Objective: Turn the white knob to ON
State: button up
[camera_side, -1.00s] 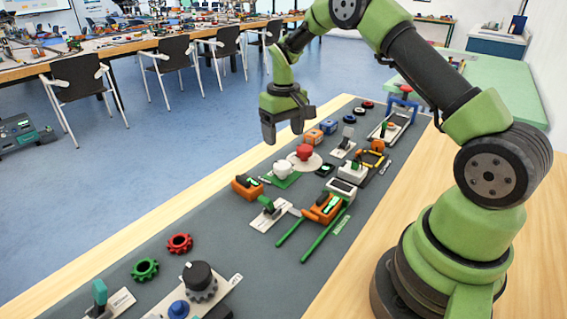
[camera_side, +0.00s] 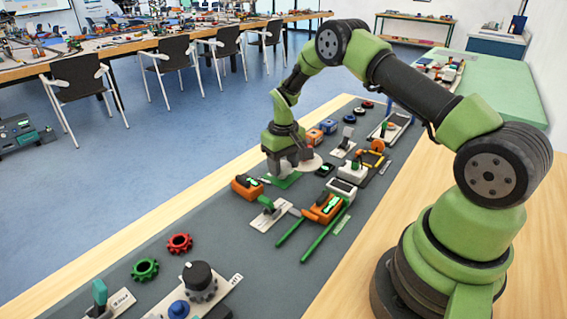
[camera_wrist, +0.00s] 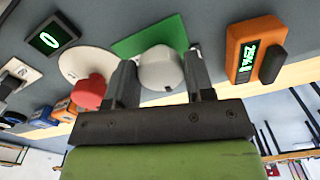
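The white knob (camera_wrist: 161,69) is round and sits on a green plate (camera_wrist: 150,35) in the wrist view. My gripper (camera_wrist: 160,75) is open around it, one finger on each side. Any gap between the fingers and the knob looks narrow, and contact is hard to tell. In the side view my gripper (camera_side: 283,170) points down over the green plate (camera_side: 284,182) and hides the knob. No ON marking is readable.
A red button (camera_wrist: 89,92) on a pale round base (camera_wrist: 85,60) is close beside the left finger in the wrist view. An orange device with a green display (camera_wrist: 250,50) is at the right. A black display reading 0 (camera_wrist: 51,39) is at upper left.

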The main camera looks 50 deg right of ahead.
jog(key=c, duration=0.4)
jog(key=shift+m, duration=0.4)
jog(key=m, duration=0.3)
jog(key=shift+w+a+m, duration=0.1)
jog(key=shift+m, duration=0.2)
jog(key=m, duration=0.3)
jog(key=shift+m, duration=0.3)
jog(key=m, duration=0.5)
jog(key=shift+w, duration=0.15)
jog(key=shift+w+m, duration=0.1)
jog(key=shift+m, duration=2.3)
